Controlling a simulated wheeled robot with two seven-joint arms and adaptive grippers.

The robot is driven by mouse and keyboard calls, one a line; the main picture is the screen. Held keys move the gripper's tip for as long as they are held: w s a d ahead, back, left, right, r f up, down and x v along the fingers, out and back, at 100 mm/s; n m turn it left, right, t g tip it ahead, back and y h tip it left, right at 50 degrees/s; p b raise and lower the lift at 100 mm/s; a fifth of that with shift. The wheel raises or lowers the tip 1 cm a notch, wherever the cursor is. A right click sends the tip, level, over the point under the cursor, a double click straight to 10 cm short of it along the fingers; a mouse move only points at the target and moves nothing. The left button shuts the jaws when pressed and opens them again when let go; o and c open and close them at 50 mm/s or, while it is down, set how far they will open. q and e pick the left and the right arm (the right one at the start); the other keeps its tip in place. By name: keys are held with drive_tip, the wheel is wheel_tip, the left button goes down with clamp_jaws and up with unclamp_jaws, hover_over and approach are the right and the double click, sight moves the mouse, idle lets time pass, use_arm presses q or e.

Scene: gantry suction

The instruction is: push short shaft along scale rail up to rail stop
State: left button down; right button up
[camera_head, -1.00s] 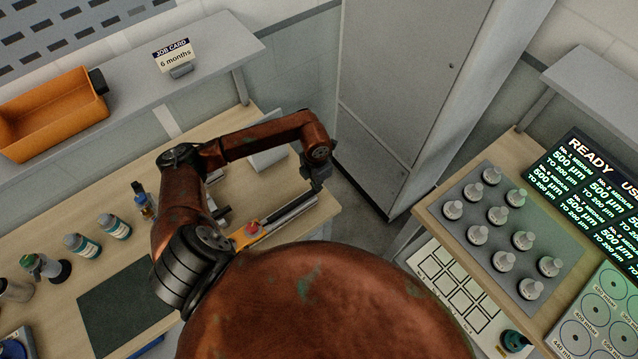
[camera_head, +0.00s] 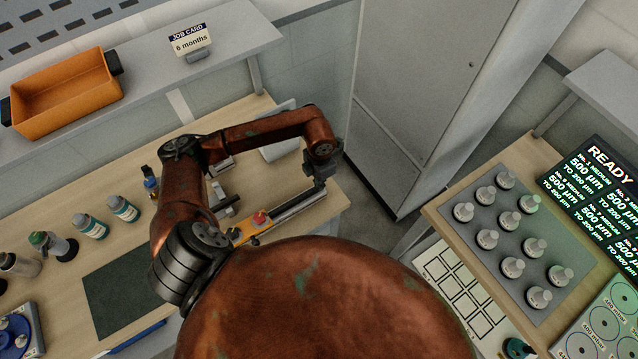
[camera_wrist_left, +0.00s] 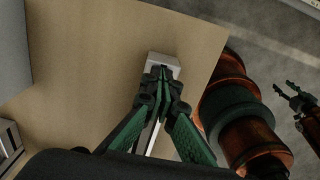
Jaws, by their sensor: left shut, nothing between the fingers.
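The scale rail (camera_head: 298,207) is a narrow pale and dark bar on the bench, running toward the bench's right edge. An orange-yellow part with a red knob (camera_head: 260,217) is at its near left end. My left gripper (camera_head: 320,190) is over the far right end of the rail; in the left wrist view (camera_wrist_left: 163,72) its green and black fingers are shut with nothing between them. A grey block (camera_wrist_left: 165,60) shows just past the fingertips, at the rail's end. I cannot make out the short shaft. My right gripper (camera_wrist_left: 288,92) shows at the right edge of the wrist view, fingers apart.
An orange bin (camera_head: 65,95) and a job card (camera_head: 190,42) stand on the shelf behind. Bottles (camera_head: 92,227) and a dark mat (camera_head: 130,290) are on the bench's left. A tall grey cabinet (camera_head: 415,90) is behind the rail end. A second bench with knobs (camera_head: 510,222) is at right.

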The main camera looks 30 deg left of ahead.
use_arm(q)
drive_tip(key=w, duration=0.1)
drive_tip(key=w+d+b, duration=0.1)
drive_tip(key=w, duration=0.1)
drive_tip(key=shift+w+d+r, duration=0.2)
drive_tip(key=shift+w+d, duration=0.15)
drive_tip(key=shift+d, duration=0.05)
wheel_tip(320, 180, up, 10)
drive_tip(key=b, duration=0.1)
drive_tip(key=shift+f, duration=0.2)
drive_tip(key=shift+d+f, duration=0.1)
